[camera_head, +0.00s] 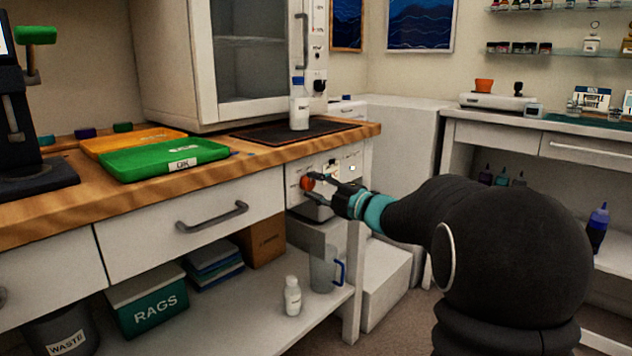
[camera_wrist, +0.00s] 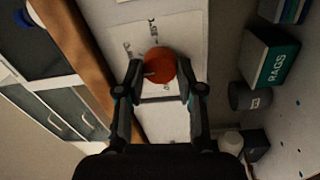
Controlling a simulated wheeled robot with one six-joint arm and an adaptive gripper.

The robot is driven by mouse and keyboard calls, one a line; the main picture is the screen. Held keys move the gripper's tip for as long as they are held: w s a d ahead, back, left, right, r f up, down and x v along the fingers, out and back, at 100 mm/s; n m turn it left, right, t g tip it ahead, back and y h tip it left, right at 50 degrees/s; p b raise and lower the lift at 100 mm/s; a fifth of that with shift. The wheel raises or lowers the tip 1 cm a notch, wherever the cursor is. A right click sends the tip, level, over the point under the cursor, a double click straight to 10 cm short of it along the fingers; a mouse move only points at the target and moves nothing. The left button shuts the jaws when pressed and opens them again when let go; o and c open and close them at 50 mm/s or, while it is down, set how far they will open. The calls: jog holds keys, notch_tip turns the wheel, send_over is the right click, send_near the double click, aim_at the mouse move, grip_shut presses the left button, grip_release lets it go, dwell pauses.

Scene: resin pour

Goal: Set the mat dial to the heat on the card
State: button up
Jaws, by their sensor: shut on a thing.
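The mat dial is an orange-red round knob (camera_head: 307,183) on a white panel (camera_head: 296,171) under the bench edge. It also shows in the wrist view (camera_wrist: 159,66), with small dark markings on the panel around it. My gripper (camera_head: 308,189) is at the dial, its fingers on either side of it and shut on it. In the wrist view my gripper (camera_wrist: 160,88) reaches the panel from below. The dial's setting is too small to read. A dark mat (camera_head: 270,134) lies on the bench above.
A white bottle with a blue cap (camera_head: 299,108) stands on the mat. A green tray (camera_head: 150,162) and an orange tray (camera_head: 110,142) lie to the left. A drawer handle (camera_head: 212,217) sticks out left of the panel. A jug (camera_head: 322,270) and small bottle (camera_head: 292,297) stand on the shelf below.

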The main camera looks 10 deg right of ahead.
jog(key=m+p, duration=0.3)
jog(key=m, duration=0.2)
jog(key=shift+a, duration=0.1)
jog(key=shift+m+h+p, duration=0.3)
jog(key=shift+m, duration=0.4)
jog(key=shift+f, duration=0.1)
jog(key=o, duration=1.2)
jog(key=shift+c, duration=0.2)
jog(key=shift+s, duration=0.15)
jog(key=shift+s+d, duration=0.25)
jog(key=shift+d, duration=0.05)
jog(key=v, duration=1.1)
